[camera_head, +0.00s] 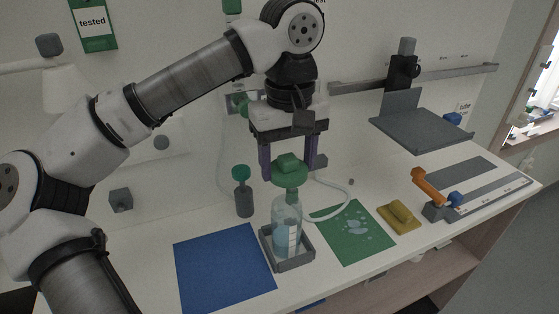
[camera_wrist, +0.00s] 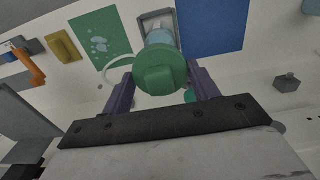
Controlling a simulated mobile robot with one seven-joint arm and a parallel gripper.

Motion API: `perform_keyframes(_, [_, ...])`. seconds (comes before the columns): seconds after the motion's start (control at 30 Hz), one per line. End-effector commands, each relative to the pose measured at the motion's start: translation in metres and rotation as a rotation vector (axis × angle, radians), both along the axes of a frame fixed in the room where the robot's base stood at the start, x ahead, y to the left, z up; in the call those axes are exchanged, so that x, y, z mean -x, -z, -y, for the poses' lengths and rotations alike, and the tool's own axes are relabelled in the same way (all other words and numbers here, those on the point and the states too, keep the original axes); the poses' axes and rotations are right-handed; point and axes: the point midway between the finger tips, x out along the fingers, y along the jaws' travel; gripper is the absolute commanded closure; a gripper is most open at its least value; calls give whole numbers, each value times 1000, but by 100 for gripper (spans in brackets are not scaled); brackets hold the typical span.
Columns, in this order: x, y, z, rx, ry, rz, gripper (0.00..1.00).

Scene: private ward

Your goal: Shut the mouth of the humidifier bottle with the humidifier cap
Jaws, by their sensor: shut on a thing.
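The humidifier bottle (camera_head: 286,222) is clear with pale blue liquid and stands upright in a grey square tray (camera_head: 300,259). The green humidifier cap (camera_head: 289,174) is at the bottle's top, between the purple fingers of my gripper (camera_head: 289,170). My gripper is shut on the cap. In the wrist view the cap (camera_wrist: 160,70) hides the bottle mouth, and part of the bottle (camera_wrist: 160,38) shows beyond it. I cannot tell whether the cap is seated on the mouth or just above it.
A blue mat (camera_head: 222,272) lies left of the tray, and a green mat (camera_head: 351,232) with wet-looking spots lies right. A yellow block (camera_head: 399,216), an orange-handled lever (camera_head: 428,186) and a grey raised shelf (camera_head: 420,130) are farther right. A grey post with a green top (camera_head: 242,190) stands behind.

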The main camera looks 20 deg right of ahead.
Motion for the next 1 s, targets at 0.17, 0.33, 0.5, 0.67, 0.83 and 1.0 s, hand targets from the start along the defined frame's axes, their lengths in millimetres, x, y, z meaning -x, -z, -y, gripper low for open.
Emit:
perform_keyframes(0.17, [0,0,0,0,0,0,68])
perform_keyframes(0.33, [0,0,0,1,0,0,68])
perform_keyframes(0.5, [0,7,0,0,0,1,68])
perform_keyframes(0.67, [0,20,0,0,0,1,68])
perform_keyframes(0.83, [0,37,0,0,0,0,68])
perform_keyframes(1.0, [0,51,0,1,0,0,68])
